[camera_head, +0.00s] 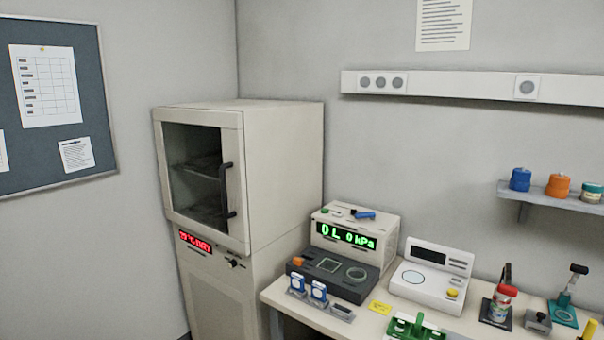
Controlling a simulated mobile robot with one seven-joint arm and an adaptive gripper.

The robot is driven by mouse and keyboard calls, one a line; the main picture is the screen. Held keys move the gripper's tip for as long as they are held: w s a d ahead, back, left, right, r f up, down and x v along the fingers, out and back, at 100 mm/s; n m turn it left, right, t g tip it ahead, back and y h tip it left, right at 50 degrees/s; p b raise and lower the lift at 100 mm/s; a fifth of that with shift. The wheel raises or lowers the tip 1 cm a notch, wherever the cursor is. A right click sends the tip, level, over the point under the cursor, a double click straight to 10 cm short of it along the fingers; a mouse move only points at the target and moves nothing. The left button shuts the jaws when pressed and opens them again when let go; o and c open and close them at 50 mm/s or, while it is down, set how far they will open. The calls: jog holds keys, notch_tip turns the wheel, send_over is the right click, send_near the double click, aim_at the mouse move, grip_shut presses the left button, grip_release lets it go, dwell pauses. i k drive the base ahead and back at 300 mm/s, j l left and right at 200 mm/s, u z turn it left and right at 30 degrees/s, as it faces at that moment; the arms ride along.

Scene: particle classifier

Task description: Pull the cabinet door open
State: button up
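The beige cabinet (284,165) stands in the corner on the left. Its door (178,117) has a pale frame around a dark glass pane and looks shut. A black vertical handle (228,189) is fixed on the right side of the door. Dim shelves show behind the glass. Below the door, a red lit display (195,242) and a small black knob (232,264) sit on the cabinet's lower front. My gripper is not in this view, and nothing touches the handle.
A table (268,292) right of the cabinet holds a device with a green display (346,236), a white scale-like device (432,275) and several small tools. A wall shelf (560,200) carries small containers. A noticeboard (95,95) hangs left. The space before the door looks clear.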

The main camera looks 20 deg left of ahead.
aim_at(232, 171)
jog(key=u, duration=1.3)
jog(key=i+u, duration=0.1)
jog(key=u, duration=0.25)
jog(key=i+l+u, duration=0.1)
jog(key=i+u, duration=0.15)
jog(key=i, duration=0.25)
jog(key=i+l+u, duration=0.3)
jog(key=i, duration=0.15)
jog(key=k+l+u, duration=0.1)
jog(key=l+u, duration=0.15)
jog(key=k+l+u, duration=0.1)
jog(key=l+u, duration=0.15)
jog(key=l, duration=0.2)
jog(key=i+j+z, duration=0.3)
jog(key=i+j, duration=0.2)
jog(key=i, duration=0.15)
